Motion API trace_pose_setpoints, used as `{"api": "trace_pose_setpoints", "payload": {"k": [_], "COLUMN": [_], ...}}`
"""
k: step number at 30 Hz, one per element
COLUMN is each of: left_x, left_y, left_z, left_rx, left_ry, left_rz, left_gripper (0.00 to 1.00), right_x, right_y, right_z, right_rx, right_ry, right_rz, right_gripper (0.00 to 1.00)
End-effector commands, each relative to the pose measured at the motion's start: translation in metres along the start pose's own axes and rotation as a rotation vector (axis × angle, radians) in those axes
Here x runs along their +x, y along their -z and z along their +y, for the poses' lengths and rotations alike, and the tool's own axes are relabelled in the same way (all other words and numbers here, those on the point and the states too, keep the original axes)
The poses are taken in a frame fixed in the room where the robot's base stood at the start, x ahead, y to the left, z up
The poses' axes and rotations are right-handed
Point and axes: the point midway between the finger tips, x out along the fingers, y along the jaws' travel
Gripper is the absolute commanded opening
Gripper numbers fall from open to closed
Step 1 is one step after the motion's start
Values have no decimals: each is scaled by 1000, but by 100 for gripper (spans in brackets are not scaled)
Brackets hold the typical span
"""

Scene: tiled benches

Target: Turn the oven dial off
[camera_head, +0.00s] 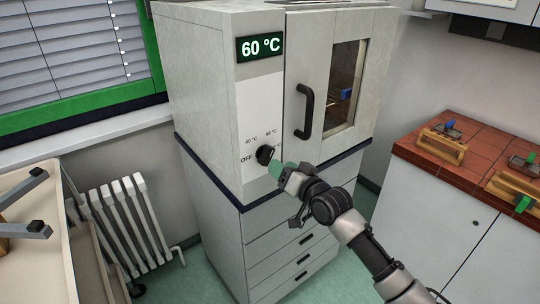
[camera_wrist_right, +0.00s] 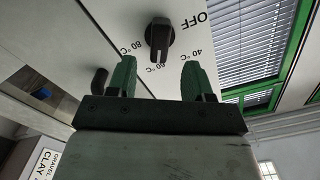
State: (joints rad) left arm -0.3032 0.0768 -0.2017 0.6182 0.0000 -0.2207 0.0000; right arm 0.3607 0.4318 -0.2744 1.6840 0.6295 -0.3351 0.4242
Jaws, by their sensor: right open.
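The oven (camera_head: 215,75) is a grey cabinet whose green display (camera_head: 260,47) reads 60 °C. Its black dial (camera_head: 264,154) sits low on the white front panel. In the right wrist view the dial (camera_wrist_right: 158,38) stands beyond the fingertips, its grip bar lined up towards the 60 °C mark. The OFF mark (camera_wrist_right: 192,19) is at its upper right there. My right gripper (camera_wrist_right: 158,76) is open and empty, its green fingers on either side of the dial's line and apart from it. In the head view my right gripper (camera_head: 278,170) is just right of and below the dial. My left gripper is not seen.
The oven door handle (camera_head: 305,111) sticks out right of the dial. Drawers (camera_head: 290,262) are below. A white radiator (camera_head: 130,220) and a cream tray or bench (camera_head: 12,262) with grey bars are at left. A red-tiled bench (camera_head: 470,135) with wooden holders is at right.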

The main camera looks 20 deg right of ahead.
Motion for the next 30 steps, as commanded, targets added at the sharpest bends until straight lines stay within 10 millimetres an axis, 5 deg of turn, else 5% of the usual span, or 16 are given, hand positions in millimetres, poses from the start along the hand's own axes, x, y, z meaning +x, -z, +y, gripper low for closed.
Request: {"api": "trace_pose_setpoints", "payload": {"k": [9, 21, 30], "left_x": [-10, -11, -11], "left_y": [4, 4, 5], "left_z": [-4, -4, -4], "left_rx": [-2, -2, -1], "left_ry": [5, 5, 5], "left_rz": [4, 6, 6], "left_gripper": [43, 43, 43], "right_x": [50, 58, 58], "right_y": [0, 0, -1], "right_z": [0, 0, 0], "right_rx": [1, 0, 0], "right_ry": [0, 0, -1], "right_rz": [-1, 0, 0], "right_gripper": [51, 51, 8]}}
